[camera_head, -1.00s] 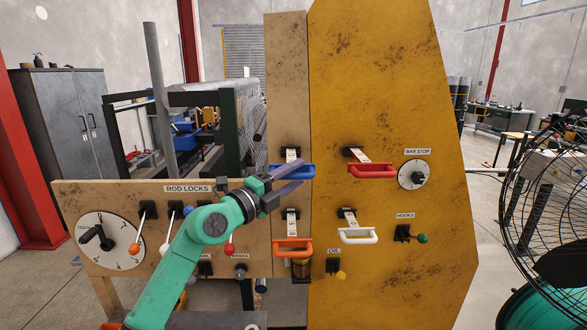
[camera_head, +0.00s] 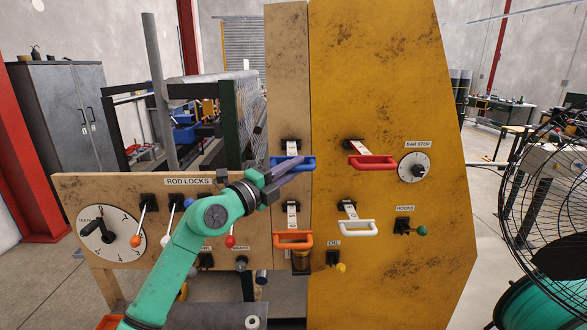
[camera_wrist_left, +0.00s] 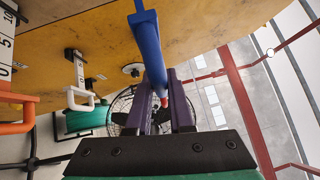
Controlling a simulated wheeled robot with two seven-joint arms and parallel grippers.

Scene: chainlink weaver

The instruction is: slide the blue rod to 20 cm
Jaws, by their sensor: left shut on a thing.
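The blue rod handle (camera_head: 308,163) is on the narrow wooden panel, above the orange handle. A short strip of its white scale (camera_head: 291,150) shows behind it, too small to read. My left gripper (camera_head: 290,169) reaches it from the lower left, with its purple fingers at the handle. In the left wrist view, the blue handle (camera_wrist_left: 149,48) runs down between the two dark fingers (camera_wrist_left: 161,98), which are shut on it. The fingers hide part of the handle in the head view. My right gripper is in neither view.
The orange handle (camera_head: 293,241) is just below, with the white handle (camera_head: 358,228) and red handle (camera_head: 372,162) to the right. Rod lock levers (camera_head: 146,213) and a dial (camera_head: 107,237) are at the left. A wire fan (camera_head: 545,190) stands far right.

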